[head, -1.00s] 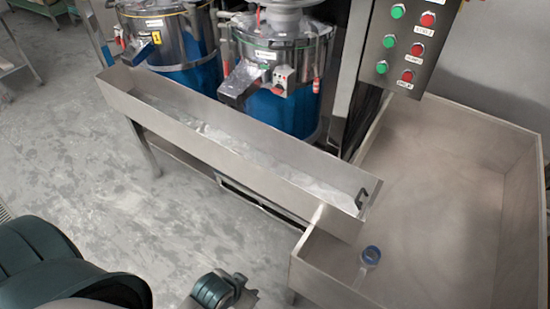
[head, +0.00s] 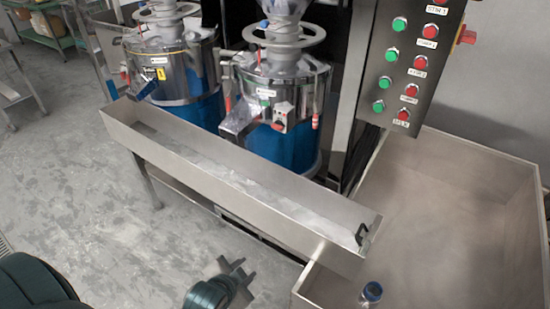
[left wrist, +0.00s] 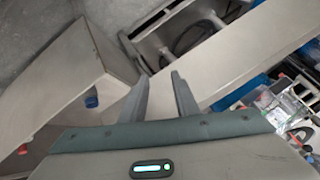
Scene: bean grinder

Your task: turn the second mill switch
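Two steel mills with blue lower bodies stand at the back: a left mill (head: 172,65) with a yellow tag and a right mill (head: 287,85). A small switch box (head: 280,113) with a red part sits on the right mill's front. My left gripper (head: 234,271) is low in the head view, in front of the trough and apart from the mills. In the left wrist view my left gripper (left wrist: 160,86) has its two fingers apart with nothing between them. The knob's angle is too small to tell. My right gripper is not in view.
A long steel trough (head: 200,170) with pale powder runs before the mills. A large steel bin (head: 440,215) stands at right, with a blue-capped container (head: 372,292) at its near edge. A panel (head: 412,65) with green and red buttons stands above.

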